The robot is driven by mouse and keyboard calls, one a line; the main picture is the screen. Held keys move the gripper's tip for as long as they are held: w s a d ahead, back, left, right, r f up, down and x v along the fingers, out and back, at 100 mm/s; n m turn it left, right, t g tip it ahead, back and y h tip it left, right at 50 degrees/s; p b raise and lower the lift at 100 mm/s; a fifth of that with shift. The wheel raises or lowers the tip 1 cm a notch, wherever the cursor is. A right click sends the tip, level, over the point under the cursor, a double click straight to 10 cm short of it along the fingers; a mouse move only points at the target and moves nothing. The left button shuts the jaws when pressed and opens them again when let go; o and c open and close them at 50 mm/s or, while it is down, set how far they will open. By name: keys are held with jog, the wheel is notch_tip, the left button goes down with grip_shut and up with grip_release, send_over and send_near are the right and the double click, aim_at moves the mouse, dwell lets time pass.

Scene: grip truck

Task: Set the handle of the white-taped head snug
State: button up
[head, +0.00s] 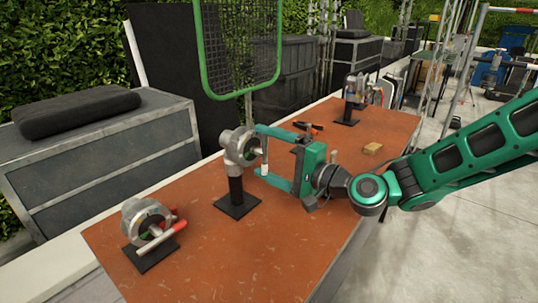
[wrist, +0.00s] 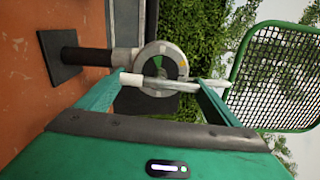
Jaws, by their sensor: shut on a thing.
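The white-taped head (head: 236,145) is a round grey metal head on a black post in the middle of the table. It also shows in the wrist view (wrist: 152,56), with a green patch on its face. Its handle (head: 265,158) is a bar standing about upright in the head view, with white at its ends in the wrist view (wrist: 165,83). My gripper (head: 261,152) reaches in from the right, its two fingers at the ends of the handle. It is shut on the handle. The fingers partly hide the handle's ends.
A similar head with a red-taped handle (head: 148,224) stands at the near left. Another head (head: 354,90) stands at the far end. A green-framed mesh (head: 240,45) rises behind.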

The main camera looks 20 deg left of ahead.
jog(key=shift+w+d+f, duration=0.1)
jog(key=shift+f, duration=0.1)
jog(key=o, duration=0.9)
jog(key=v, duration=1)
jog(key=shift+d, duration=0.4)
